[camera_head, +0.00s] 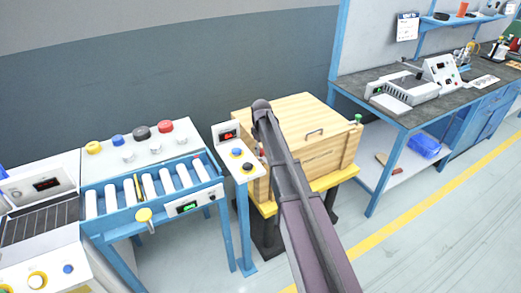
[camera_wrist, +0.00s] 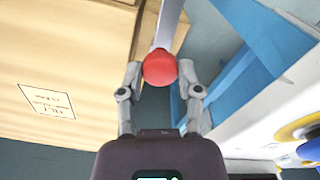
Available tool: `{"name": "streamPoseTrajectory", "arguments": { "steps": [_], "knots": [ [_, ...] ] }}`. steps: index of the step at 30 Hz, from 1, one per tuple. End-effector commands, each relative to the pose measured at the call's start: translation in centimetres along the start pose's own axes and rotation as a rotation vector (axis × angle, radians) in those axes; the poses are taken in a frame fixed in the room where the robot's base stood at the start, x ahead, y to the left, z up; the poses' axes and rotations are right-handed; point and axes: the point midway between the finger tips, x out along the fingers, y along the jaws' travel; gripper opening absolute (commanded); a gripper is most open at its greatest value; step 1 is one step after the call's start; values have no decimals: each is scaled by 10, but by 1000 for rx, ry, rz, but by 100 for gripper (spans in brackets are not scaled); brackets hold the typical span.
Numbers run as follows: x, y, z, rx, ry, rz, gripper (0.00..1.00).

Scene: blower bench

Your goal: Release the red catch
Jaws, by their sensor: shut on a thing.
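The red catch (camera_wrist: 159,68) shows in the wrist view as a round red knob at the end of a pale metal lever, beside the wooden crate (camera_wrist: 65,50). My gripper (camera_wrist: 160,73) has one finger on each side of the knob and is shut on it. In the head view the crate (camera_head: 290,110) stands closed with a handle on its top. My dark arm crosses in front of the crate and hides my fingers. A small red spot (camera_head: 262,152) shows at the crate's left side, probably the catch.
A small control post (camera_head: 240,160) with a red display stands close left of the crate. A roller conveyor (camera_head: 150,190) stands farther left. A blue workbench (camera_head: 400,110) with instruments is at the right. The floor (camera_head: 440,240) at the front right is clear.

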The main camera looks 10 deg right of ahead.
Motion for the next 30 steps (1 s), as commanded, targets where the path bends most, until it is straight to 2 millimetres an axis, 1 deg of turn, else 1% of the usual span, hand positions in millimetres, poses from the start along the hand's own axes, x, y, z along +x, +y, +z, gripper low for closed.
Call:
{"name": "streamPoseTrajectory", "arguments": {
  "steps": [6, 20, 21, 23, 24, 30],
  "knots": [
    [0, -2, 2, 83, -4, -4, 0],
    [1, -2, 3, 104, -6, -4, 0],
    [1, -2, 3, 104, -6, -4, 54],
    [0, -2, 2, 104, -5, -4, 72],
    [0, -2, 2, 103, -5, -4, 80],
    [0, -1, 1, 103, -3, -2, 80]
  ]
}}
